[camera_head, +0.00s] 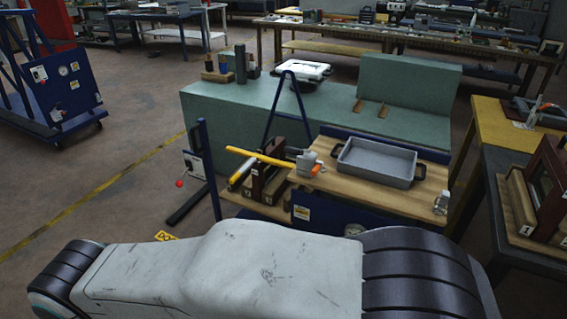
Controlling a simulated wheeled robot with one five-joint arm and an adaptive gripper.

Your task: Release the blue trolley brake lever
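A blue-framed trolley (345,217) stands in the middle, with a wooden top and a grey tray (376,165) on it. At its left side is a light panel (194,164) on a blue post. A small lever with a red ball knob (179,183) sticks out low to the left of this panel. It looks like the brake lever, but it is too small to read its position well. My gripper is not in view. Nothing is seen touching the red knob. My own white and black body fills the bottom and hides the trolley's lower front.
A second blue cart (62,95) stands at the far left. A green bench (240,115) is behind the trolley. A yellow bar (262,160) and a bottle (440,203) lie near or on the trolley top. A dark workbench (520,190) is at right. The left floor (110,140) is clear.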

